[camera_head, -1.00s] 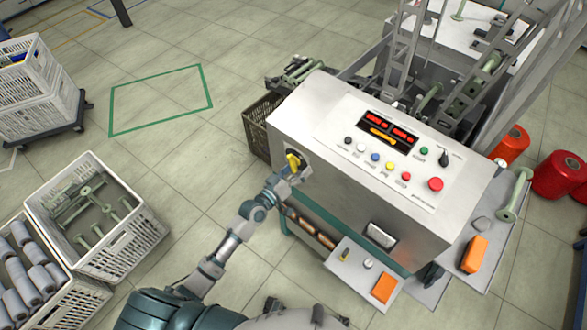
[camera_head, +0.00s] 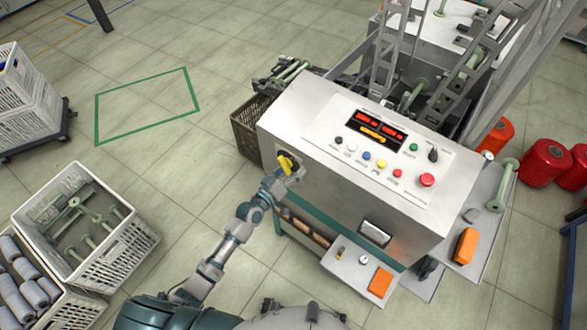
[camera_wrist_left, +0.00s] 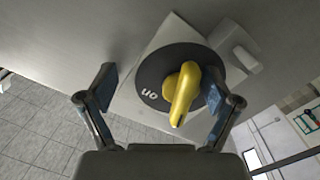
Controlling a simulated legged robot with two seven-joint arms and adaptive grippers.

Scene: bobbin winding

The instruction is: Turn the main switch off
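The main switch is a yellow rotary handle (camera_head: 284,163) on a black round plate on the left side of the grey control cabinet. In the left wrist view the handle (camera_wrist_left: 184,95) stands out from the plate (camera_wrist_left: 152,82), and its "ON" lettering appears upside down at lower left. My left gripper (camera_head: 292,172) is at the switch. In the left wrist view its two fingers (camera_wrist_left: 160,90) are spread, one on each side of the handle. A gap shows on the left side; contact on the right cannot be told. My right gripper is not in view.
The cabinet's sloped panel (camera_head: 330,120) carries displays, several coloured buttons and a red knob (camera_head: 427,180). A small shelf (camera_head: 345,268) juts out below. White crates (camera_head: 110,262) with green bobbins and grey spools stand at left. Open floor lies between crates and cabinet.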

